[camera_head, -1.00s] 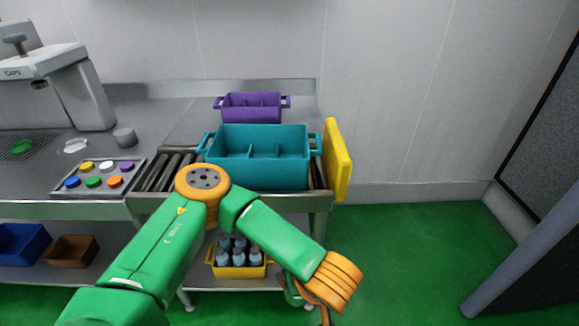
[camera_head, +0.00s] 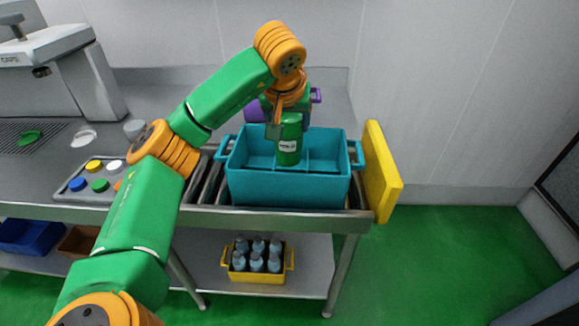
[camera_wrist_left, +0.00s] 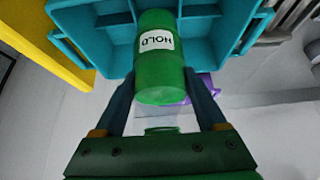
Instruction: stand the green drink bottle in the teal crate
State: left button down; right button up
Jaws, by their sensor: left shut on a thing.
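The green drink bottle (camera_head: 289,147) is upright in the head view, with a white label. My left gripper (camera_head: 285,122) is shut on its upper part, with the arm reaching in from the left. The bottle's lower part overlaps the inside of the teal crate (camera_head: 290,188), which has dividers; I cannot tell whether its base touches the floor. In the left wrist view the bottle (camera_wrist_left: 160,72) sits between the two fingers (camera_wrist_left: 163,95), its label reading HOLD upside down, with the teal crate (camera_wrist_left: 100,52) around its far end. My right gripper is not in view.
The teal crate stands on a roller conveyor (camera_head: 205,185), beside an upright yellow panel (camera_head: 382,172). A purple crate (camera_head: 316,95) behind is mostly hidden by my arm. A button panel (camera_head: 75,192) lies at left. A yellow crate (camera_head: 258,277) of several bottles is below.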

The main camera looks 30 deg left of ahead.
aim_at(288, 161)
pick_arm(q)
notch_tip(288, 161, down, 10)
jog(key=shift+f, duration=0.1)
jog(key=shift+f, duration=0.1)
grip_release()
jog(key=shift+s, duration=0.1)
jog(key=v, duration=1.2)
